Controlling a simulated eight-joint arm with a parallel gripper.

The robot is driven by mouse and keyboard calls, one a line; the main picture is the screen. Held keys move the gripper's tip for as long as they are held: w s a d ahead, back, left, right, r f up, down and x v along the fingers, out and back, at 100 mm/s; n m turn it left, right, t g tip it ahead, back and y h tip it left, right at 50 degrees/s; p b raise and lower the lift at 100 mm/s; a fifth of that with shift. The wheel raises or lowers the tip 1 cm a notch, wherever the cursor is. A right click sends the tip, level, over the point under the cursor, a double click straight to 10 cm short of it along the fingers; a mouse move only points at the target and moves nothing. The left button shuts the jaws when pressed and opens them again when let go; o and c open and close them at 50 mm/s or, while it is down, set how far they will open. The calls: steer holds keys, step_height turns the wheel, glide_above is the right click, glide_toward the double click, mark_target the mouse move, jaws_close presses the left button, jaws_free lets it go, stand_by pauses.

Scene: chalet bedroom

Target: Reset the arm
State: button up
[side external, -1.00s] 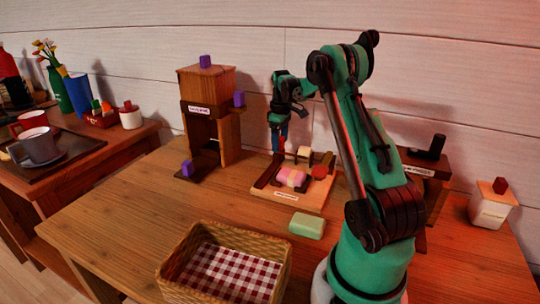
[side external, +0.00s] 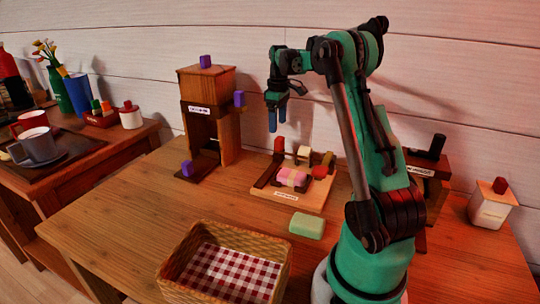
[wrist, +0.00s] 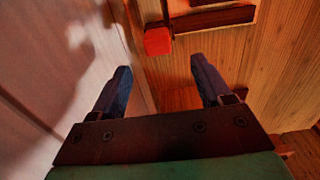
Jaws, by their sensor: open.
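My gripper (side external: 277,122) is open and empty, raised in the air above the back of the table (side external: 120,222). Its two blue fingers point down. In the wrist view, the fingers (wrist: 161,72) stand apart with nothing between them. Below and to the right of my gripper in the side view is a wooden board (side external: 312,198) with red, pink and dark pieces on it. A red block (wrist: 157,41) and dark bars show beyond the fingers in the wrist view.
A wooden coffee-machine-like stand (side external: 229,138) with purple knobs is left of my gripper. A basket (side external: 176,291) with a checked cloth, a green block (side external: 307,226) and a white jar (side external: 490,212) stand on the table. A side table (side external: 100,150) holds mugs. The back wall is close.

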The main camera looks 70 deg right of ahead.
steer(key=w+a+r+t+h, duration=0.1)
steer(key=w+a+r, duration=0.1)
steer(key=a, duration=0.3)
steer(key=w+a+r, duration=0.2)
steer(key=a, duration=0.3)
steer(key=s+a+f+t, duration=0.1)
steer(key=s+a+t, duration=0.1)
steer(key=a, duration=0.9)
steer(key=s+a+f+t+y, duration=0.1)
steer(key=s+a+t, duration=0.2)
steer(key=a, duration=0.9)
steer(key=shift+s+t, duration=0.3)
steer(key=shift+t, duration=0.2)
